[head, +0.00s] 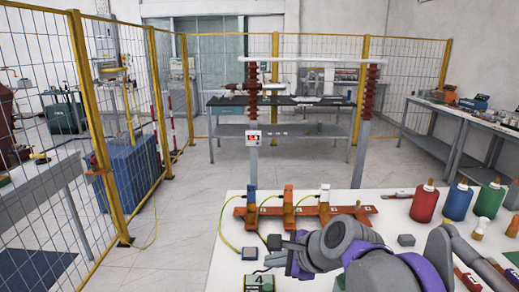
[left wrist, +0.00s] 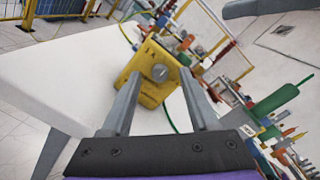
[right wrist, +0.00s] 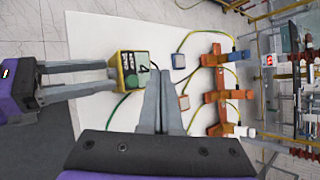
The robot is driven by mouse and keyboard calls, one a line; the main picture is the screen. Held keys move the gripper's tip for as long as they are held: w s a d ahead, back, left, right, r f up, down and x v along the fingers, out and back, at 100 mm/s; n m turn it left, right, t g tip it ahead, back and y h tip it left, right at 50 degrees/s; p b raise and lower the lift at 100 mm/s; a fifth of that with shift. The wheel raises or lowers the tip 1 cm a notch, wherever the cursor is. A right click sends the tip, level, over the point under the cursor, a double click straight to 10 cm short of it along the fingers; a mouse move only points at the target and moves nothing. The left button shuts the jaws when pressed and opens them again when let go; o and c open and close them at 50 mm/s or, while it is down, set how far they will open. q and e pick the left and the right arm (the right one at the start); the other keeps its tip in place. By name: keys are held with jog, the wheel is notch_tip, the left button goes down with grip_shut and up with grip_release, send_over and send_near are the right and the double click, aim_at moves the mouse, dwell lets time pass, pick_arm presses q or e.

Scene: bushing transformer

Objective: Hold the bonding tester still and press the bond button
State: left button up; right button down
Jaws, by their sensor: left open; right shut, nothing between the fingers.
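The bonding tester, a yellow box with a green face, shows in the right wrist view (right wrist: 132,72). I cannot make out the bond button clearly.
Red, blue and green bottles (head: 424,204) stand at the right of the white table. Table around the tester is mostly clear.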

pick_arm(q)
jog(key=s, duration=1.1)
jog(key=a+f+n+g+y+p, duration=0.2)
jog(key=a+f+n+g, duration=0.15)
jog(key=a+n, duration=0.3)
jog(key=a+f+n+g+y+p, duration=0.2)
jog(key=a+f+n+g, duration=0.1)
jog(key=a+n+g, duration=0.3)
jog(key=s+a+r+n+g+h+p, duration=0.2)
jog(key=s+a+n+g+h+p, duration=0.1)
jog(key=n, duration=1.1)
jog(key=shift+s+a+r+h, duration=0.15)
jog(key=shift+s+a+h, duration=0.3)
jog(key=shift+a+h, duration=0.55)
pick_arm(e)
jog(key=s+d+f+n+h, duration=0.3)
jog(key=s+d+f+n, duration=0.4)
jog(key=s+f+n, duration=0.1)
jog(key=s+d+f+n+g+h, duration=0.1)
jog(key=s+d+f+n+h, duration=0.2)
jog(key=s+d+f+n, duration=0.4)
jog(key=s+f+n, duration=0.2)
jog(key=s+n, duration=0.1)
jog(key=s, duration=0.2)
jog(key=shift+d+n, duration=0.3)
jog(key=shift+d, duration=0.05)
